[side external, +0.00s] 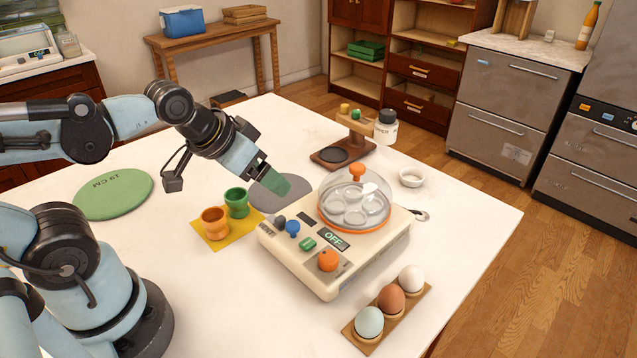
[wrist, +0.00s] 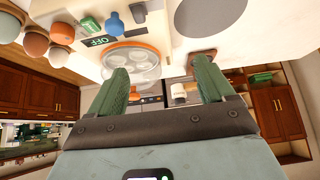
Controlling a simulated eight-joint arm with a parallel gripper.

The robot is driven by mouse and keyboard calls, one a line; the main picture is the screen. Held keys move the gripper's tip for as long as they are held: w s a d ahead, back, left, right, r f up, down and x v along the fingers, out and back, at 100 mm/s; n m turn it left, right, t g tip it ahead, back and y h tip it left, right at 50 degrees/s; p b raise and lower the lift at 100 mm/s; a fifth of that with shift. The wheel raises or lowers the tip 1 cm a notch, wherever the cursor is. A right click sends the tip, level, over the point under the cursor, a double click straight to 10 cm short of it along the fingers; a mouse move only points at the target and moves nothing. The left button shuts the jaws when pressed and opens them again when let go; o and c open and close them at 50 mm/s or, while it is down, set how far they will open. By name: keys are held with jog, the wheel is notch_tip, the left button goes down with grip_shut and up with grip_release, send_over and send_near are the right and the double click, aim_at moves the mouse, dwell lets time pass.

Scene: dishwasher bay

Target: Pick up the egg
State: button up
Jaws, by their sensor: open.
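Three eggs stand in a row on a wooden holder (side external: 378,340) at the front right of the table in the side view: a pale blue egg (side external: 369,322), a brown egg (side external: 391,299) and a white egg (side external: 411,279). The eggs also show at the upper left of the wrist view, with the brown egg (wrist: 36,44) in the middle. My gripper (side external: 277,184) is open with green fingers, above the table left of the egg cooker and well away from the eggs. In the wrist view my gripper (wrist: 162,80) has nothing between its spread fingers.
The cream egg cooker (side external: 318,271) with a clear domed lid (side external: 356,190) stands between my gripper and the eggs. An orange cup (side external: 215,222) and a green cup (side external: 237,202) stand on a yellow mat (side external: 226,244). A wooden stand (side external: 334,155) and white bottle (side external: 386,127) are behind.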

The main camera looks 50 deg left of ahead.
dwell(0.4)
jog(key=shift+c, duration=0.8)
jog(key=g, duration=0.6)
send_near(393, 290)
jog(key=shift+w+f, duration=0.2)
jog(key=shift+f, duration=1.55)
jog(key=shift+w+f, duration=0.2)
jog(key=shift+f, duration=1.55)
jog(key=shift+w+f, duration=0.2)
jog(key=shift+f, duration=1.55)
jog(key=c, duration=0.7)
